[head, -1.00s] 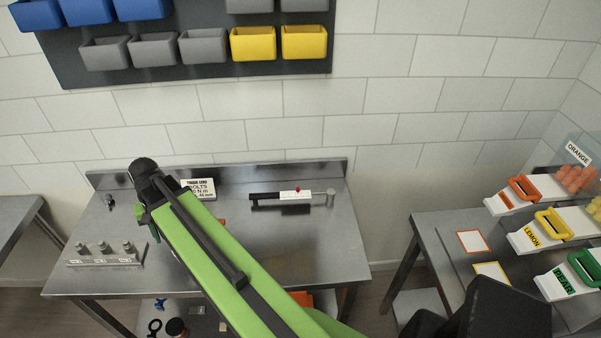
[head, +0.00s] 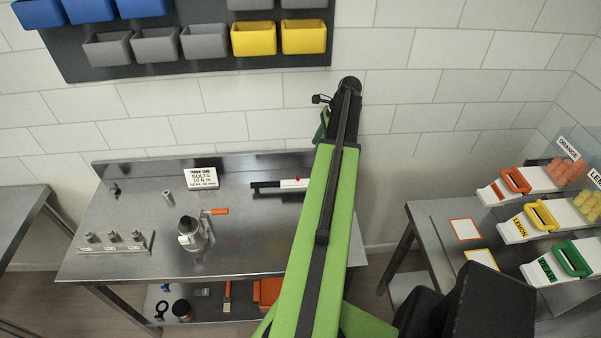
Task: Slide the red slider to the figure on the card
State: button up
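The red slider (head: 297,178) is a tiny red piece on top of the white scale (head: 290,184) of a dark bar-shaped tool (head: 265,187) at the back of the steel table. My arm hides the tool's right end. The card (head: 202,178) stands upright left of it; it reads BOLTS 10 N m, with a SEAL line below that is too small to read surely. My gripper (head: 322,99) shows at the arm's far end, above and right of the slider in the picture, apart from it. Its fingers are too small and partly hidden to tell their state.
A metal canister (head: 190,236) with an orange-handled part stands mid-table. A small metal cylinder (head: 167,198) and a rack with several bolts (head: 114,240) are to the left. Dispensers (head: 527,225) stand on a right-hand table. Bins (head: 253,38) hang on the wall.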

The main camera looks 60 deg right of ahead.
aim_at(298, 177)
jog(key=b+x, duration=1.5)
jog(key=x, duration=0.2)
jog(key=shift+s+f, duration=0.1)
jog(key=shift+f, duration=0.1)
jog(key=shift+r, duration=0.1)
grip_shut()
dwell(0.4)
